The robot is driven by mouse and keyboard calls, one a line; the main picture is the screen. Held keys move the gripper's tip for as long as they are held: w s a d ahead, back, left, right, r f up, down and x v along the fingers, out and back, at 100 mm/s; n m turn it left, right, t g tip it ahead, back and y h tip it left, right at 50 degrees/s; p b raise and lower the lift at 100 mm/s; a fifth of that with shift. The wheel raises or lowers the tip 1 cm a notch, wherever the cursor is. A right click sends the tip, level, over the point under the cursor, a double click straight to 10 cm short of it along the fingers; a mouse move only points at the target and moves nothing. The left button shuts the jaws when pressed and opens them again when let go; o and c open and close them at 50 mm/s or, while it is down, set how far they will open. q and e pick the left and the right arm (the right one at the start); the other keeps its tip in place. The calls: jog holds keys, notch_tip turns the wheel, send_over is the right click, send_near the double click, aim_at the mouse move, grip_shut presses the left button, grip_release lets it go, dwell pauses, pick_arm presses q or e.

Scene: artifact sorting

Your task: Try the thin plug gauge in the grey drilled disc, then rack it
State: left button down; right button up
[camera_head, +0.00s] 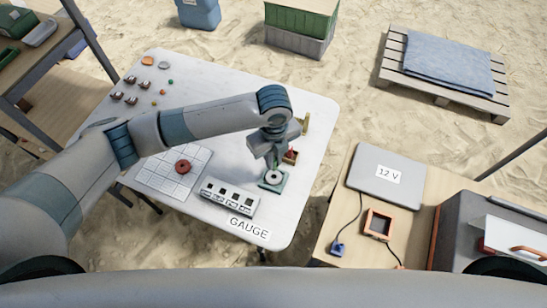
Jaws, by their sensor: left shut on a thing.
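My left gripper (272,158) reaches over the white table and points down just above the grey drilled disc (273,178). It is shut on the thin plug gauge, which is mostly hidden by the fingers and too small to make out. The disc, a pale ring with a dark centre, lies on a green square pad (264,187). I cannot tell whether the gauge's tip is in the hole. A pale rack (229,197) with several dark openings stands to the left of the disc, near the GAUGE label (248,228). My right gripper is out of view.
A small brown holder (290,156) with a red item and a brass piece (304,122) stand close by the gripper. A red ring (183,166) lies on a white gridded mat (158,180). Several small pieces lie at the back left. A grey 12 V case (387,177) is on the right table.

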pick_arm(q)
jog(key=shift+f, duration=0.15)
jog(key=shift+f+b, duration=1.9)
jog(key=shift+b, duration=0.3)
jog(key=shift+f, duration=0.2)
jog(key=shift+f+p, duration=0.1)
jog(key=shift+p, duration=0.75)
jog(key=shift+f+b, duration=0.3)
jog(key=shift+f, duration=0.55)
dwell(2.5)
jog(key=shift+r, duration=0.15)
dwell(0.9)
